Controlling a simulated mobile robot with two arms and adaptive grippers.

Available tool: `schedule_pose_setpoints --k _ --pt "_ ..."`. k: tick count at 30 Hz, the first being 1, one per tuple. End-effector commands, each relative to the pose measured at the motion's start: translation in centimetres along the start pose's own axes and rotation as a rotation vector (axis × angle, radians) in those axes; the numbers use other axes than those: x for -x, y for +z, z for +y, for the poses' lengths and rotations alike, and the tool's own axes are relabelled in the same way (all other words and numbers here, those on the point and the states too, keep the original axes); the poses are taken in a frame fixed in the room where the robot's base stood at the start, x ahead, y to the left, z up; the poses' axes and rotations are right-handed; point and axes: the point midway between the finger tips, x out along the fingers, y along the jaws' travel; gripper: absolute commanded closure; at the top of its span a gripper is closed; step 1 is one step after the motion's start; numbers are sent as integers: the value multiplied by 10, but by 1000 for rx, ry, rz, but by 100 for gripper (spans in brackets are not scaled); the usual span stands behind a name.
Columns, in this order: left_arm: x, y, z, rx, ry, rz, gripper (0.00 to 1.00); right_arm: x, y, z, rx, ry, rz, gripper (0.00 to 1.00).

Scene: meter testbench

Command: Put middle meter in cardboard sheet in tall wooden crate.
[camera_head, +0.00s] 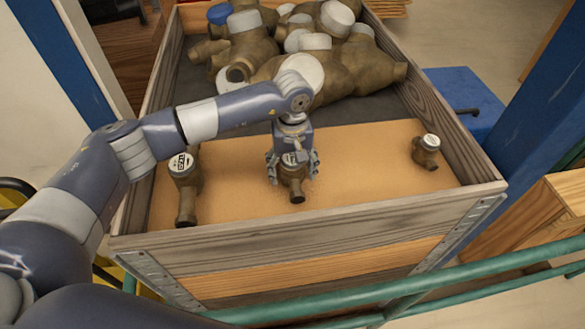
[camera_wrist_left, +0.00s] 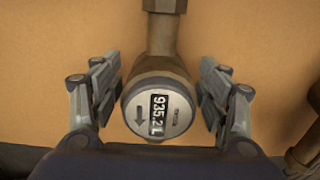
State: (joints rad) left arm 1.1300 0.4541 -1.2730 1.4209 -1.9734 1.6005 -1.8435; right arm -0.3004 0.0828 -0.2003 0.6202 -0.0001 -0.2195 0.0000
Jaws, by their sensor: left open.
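The middle meter (camera_head: 292,180) is a brown brass body with a round grey dial, lying on the cardboard sheet (camera_head: 345,150) in the tall wooden crate (camera_head: 330,222). In the left wrist view the middle meter (camera_wrist_left: 160,108) shows its dial between two open fingers. My left gripper (camera_head: 293,166) is open around the middle meter from above; in the left wrist view (camera_wrist_left: 160,95) gaps show at both sides of it. A left meter (camera_head: 184,172) and a right meter (camera_head: 427,150) also lie on the sheet. My right gripper is out of view.
Several larger brass meters (camera_head: 335,55) are piled at the back of the crate. Crate walls rise around the sheet. A blue box (camera_head: 462,95) stands right of the crate. A green rail (camera_head: 400,288) runs in front. The sheet is bare between the middle and right meters.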

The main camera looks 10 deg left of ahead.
Motion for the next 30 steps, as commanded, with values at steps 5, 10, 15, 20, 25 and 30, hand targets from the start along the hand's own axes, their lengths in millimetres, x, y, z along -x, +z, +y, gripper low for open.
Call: schedule_pose_setpoints --k 5,10,15,20,25,30 --pt "30 -2 1 -1 6 8 31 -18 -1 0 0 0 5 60" --pt "68 -2 1 -2 4 7 31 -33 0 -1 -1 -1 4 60" --pt "100 -1 1 -1 3 6 31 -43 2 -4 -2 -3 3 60" --pt "115 0 0 -1 2 3 31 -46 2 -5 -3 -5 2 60" --pt "120 0 0 -1 2 1 31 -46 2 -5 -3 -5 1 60" --pt "120 0 0 -1 2 1 31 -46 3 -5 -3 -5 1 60"
